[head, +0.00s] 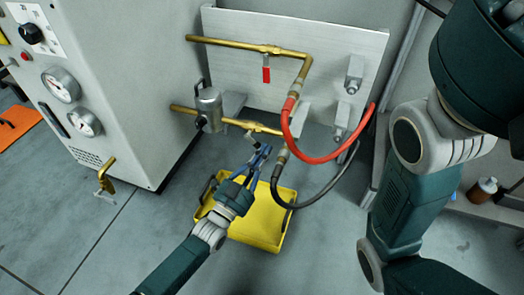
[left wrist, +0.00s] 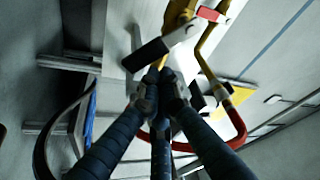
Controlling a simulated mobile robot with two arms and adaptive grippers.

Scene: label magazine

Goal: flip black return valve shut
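The black-handled return valve sits on the lower brass pipe (head: 262,128) in the head view, where my left fingers partly cover its handle. In the left wrist view, the black handle (left wrist: 143,54) slants across the top middle, just beyond the fingertips. My left gripper (head: 262,152) is just below this valve, its dark fingers reaching up to it; it also shows in the left wrist view (left wrist: 158,80). Its fingers converge to nearly touching tips, with nothing visible between them. Contact with the handle cannot be told. My right gripper is out of view.
The upper brass pipe has a red handle (head: 266,75) hanging down. A red hose (head: 318,160) and a black hose (head: 305,203) loop to the right. A yellow tray (head: 262,240) lies below my gripper. A machine cabinet (head: 110,80) with gauges stands left.

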